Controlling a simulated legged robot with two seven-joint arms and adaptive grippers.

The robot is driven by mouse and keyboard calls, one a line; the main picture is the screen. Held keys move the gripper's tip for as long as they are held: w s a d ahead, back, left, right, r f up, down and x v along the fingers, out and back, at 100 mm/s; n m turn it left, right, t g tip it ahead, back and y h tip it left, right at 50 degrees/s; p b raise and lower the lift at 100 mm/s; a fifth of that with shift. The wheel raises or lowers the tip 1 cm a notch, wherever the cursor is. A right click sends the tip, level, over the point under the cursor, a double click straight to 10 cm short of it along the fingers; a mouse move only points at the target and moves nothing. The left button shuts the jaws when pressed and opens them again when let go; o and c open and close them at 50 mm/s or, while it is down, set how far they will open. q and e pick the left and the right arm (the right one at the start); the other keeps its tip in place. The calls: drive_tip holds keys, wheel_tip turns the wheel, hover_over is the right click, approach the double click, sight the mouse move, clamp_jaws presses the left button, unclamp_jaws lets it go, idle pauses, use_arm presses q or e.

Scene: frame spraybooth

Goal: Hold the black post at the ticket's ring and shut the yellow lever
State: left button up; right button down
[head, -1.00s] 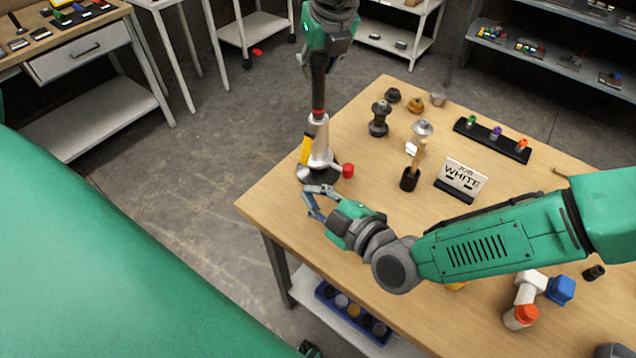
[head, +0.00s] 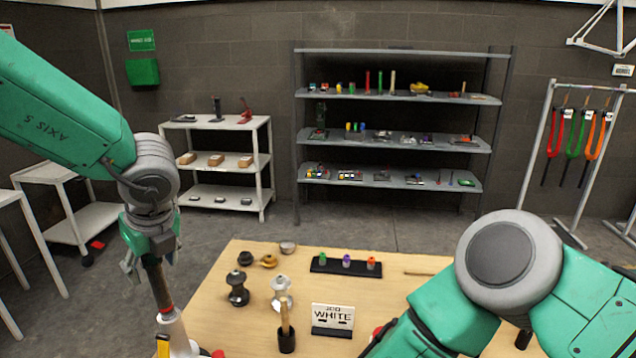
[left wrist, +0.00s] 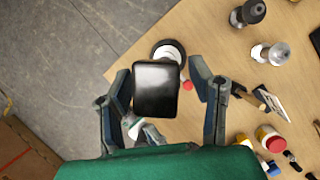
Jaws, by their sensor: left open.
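The black post (head: 157,285) stands tilted in the head view, with a red ring (head: 166,310) low on it and a white sleeve (head: 173,332) below. The yellow lever (head: 163,346) shows at the bottom edge beside the sleeve. My left gripper (head: 152,262) is at the post's upper part. In the left wrist view its open fingers stand on either side of the black post top (left wrist: 157,88), with gaps visible. The ticket (head: 332,317) reads "JOB WHITE". In the head view my right arm covers the lower right and its gripper is out of frame.
A brush-like tool in a black cup (head: 287,342), a silver knob piece (head: 282,292) and a dark one (head: 238,290) stand on the wooden table (head: 215,310). A black rack (head: 345,267) with coloured pegs is behind. Shelves (head: 395,140) line the wall.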

use_arm(q)
drive_tip(key=v, duration=1.1)
drive_tip(key=shift+d+r, duration=0.15)
drive_tip(key=shift+r, duration=0.2)
drive_tip(key=shift+s, duration=0.1)
